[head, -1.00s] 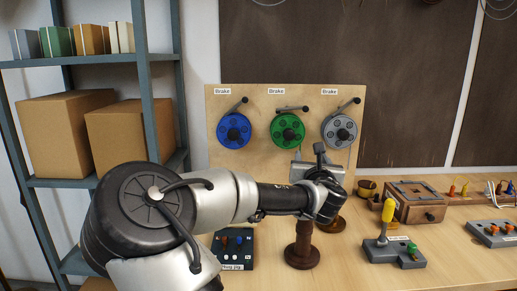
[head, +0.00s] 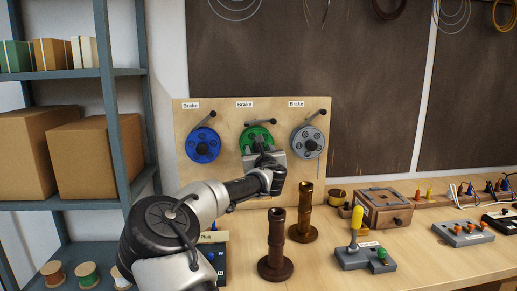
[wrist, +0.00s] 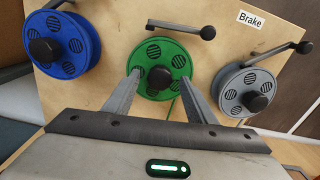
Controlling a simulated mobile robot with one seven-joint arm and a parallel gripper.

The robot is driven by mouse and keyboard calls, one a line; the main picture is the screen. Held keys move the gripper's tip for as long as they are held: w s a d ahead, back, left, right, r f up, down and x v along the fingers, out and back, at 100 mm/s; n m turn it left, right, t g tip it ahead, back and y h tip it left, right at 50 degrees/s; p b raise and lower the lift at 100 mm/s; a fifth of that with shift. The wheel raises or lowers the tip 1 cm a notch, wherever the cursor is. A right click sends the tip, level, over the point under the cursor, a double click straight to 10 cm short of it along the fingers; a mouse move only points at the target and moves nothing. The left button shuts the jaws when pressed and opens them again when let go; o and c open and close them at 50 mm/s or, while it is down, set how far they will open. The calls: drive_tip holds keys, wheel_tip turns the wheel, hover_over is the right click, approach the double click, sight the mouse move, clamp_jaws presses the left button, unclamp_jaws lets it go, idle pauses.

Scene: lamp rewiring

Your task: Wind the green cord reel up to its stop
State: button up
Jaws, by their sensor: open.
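The green cord reel (head: 254,135) is the middle one of three on an upright wooden board (head: 184,118). In the wrist view the green reel (wrist: 176,55) shows its round vents, a dark central knob (wrist: 159,77) and a dark brake lever (wrist: 181,28) above it. A green cord hangs from its lower edge. My gripper (wrist: 160,84) is open, with its fingers pointing at the reel and one on each side of the knob. I cannot tell whether they touch it. In the head view my gripper (head: 264,150) covers the reel's lower part.
A blue reel (head: 203,145) is on the left and a grey reel (head: 308,142) on the right, each with a lever. Two brown posts (head: 276,245) stand on the bench below. A shelf with boxes (head: 96,157) is at the left.

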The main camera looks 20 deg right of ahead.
drive_tip(key=shift+x, duration=1.15)
drive_tip(key=c, duration=1)
drive_tip(key=shift+c, duration=0.2)
